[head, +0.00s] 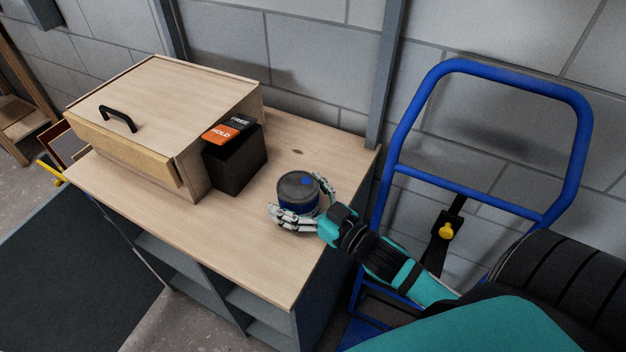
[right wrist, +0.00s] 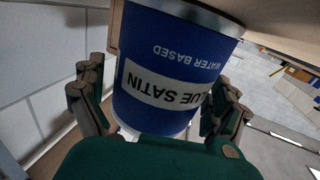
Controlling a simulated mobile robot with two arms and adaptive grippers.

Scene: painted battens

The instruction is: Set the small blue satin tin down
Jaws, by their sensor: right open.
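The small blue satin tin (head: 298,188) stands upright on the wooden bench top (head: 240,232), near its right end. It has a grey lid with a blue dab. In the right wrist view the tin (right wrist: 172,75) fills the middle, its label reading "BLUE SATIN" and "WATER BASED" upside down. My right gripper (head: 306,206) is around the tin, with fingers on both sides. It is open; in the right wrist view the fingers (right wrist: 158,108) stand either side of the tin, with a gap visible at the left. My left gripper is not in view.
A wooden box with a black handle (head: 118,118) stands at the bench's left. A black block with orange HOLD and black FREE faces (head: 236,160) is beside it. A blue trolley frame (head: 470,185) stands right of the bench. The bench front is clear.

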